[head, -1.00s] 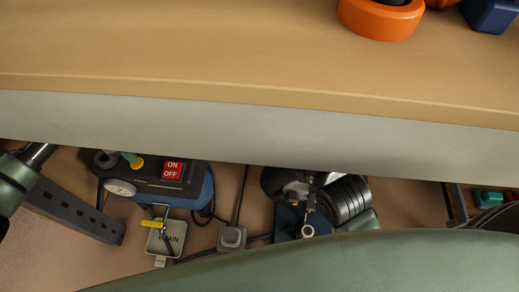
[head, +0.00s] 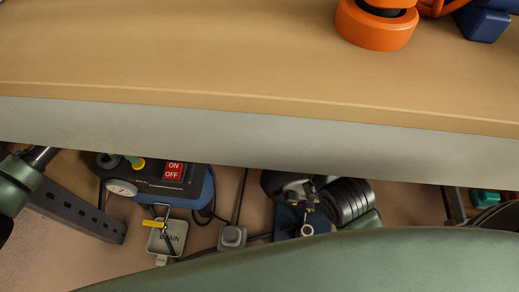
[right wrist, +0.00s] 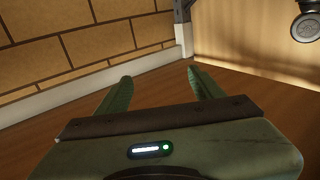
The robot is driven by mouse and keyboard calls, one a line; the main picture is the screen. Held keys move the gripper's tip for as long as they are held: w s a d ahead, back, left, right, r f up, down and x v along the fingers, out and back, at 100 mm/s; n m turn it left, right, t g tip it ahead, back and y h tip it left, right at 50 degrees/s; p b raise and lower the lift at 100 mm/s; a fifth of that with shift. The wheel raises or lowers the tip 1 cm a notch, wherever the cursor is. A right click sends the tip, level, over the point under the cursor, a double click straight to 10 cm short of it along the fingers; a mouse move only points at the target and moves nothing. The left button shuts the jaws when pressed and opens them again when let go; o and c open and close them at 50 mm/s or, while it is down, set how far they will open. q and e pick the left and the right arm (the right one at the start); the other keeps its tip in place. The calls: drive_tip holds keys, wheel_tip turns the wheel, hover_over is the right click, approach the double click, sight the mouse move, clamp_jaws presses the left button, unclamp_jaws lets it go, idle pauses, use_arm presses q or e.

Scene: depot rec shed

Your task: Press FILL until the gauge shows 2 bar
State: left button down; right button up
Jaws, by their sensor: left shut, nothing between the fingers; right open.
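A blue and black compressor (head: 190,189) stands on the floor under the bench, at the left of the head view. Its white gauge dial (head: 121,187) faces me, but the reading is too small to make out. A red ON/OFF switch (head: 173,171) is on its top. No FILL label is readable. A yellow lever (head: 154,224) sits above a grey plate marked DRAIN (head: 173,240). My left gripper (head: 14,186) is at the left edge, partly cut off, shut and empty, apart from the compressor. My right gripper (right wrist: 159,75) is open and empty in the right wrist view.
The wooden bench top (head: 200,60) and its grey front edge overhang the compressor. A grey box with cables (head: 232,237) and black ribbed equipment (head: 346,201) stand to the right. An orange object (head: 375,28) is on the bench.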

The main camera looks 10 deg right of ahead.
drive_tip(key=shift+f, duration=0.4)
use_arm(q)
drive_tip(key=shift+f, duration=0.15)
use_arm(e)
drive_tip(key=shift+r, duration=0.15)
use_arm(q)
drive_tip(key=shift+f+b, duration=0.35)
drive_tip(key=shift+f, duration=0.6)
use_arm(e)
drive_tip(key=shift+a+r+t, duration=0.15)
drive_tip(key=shift+r+t, duration=0.55)
drive_tip(key=shift+r, duration=0.8)
use_arm(q)
drive_tip(key=shift+r, duration=0.1)
drive_tip(key=shift+r+p, duration=0.5)
drive_tip(key=shift+p, duration=0.3)
drive_tip(key=shift+r+p, duration=0.5)
drive_tip(key=shift+p, duration=0.1)
use_arm(e)
drive_tip(key=s+d+f+g+h, duration=0.1)
drive_tip(key=f+g, duration=0.2)
drive_tip(key=f, duration=0.3)
drive_tip(key=s+d+f+g+h, duration=0.1)
drive_tip(key=s+f+g, duration=0.1)
drive_tip(key=f+g, duration=0.2)
drive_tip(key=shift+s+d+f, duration=0.3)
drive_tip(key=shift+d+f, duration=0.05)
drive_tip(key=shift+f, duration=0.8)
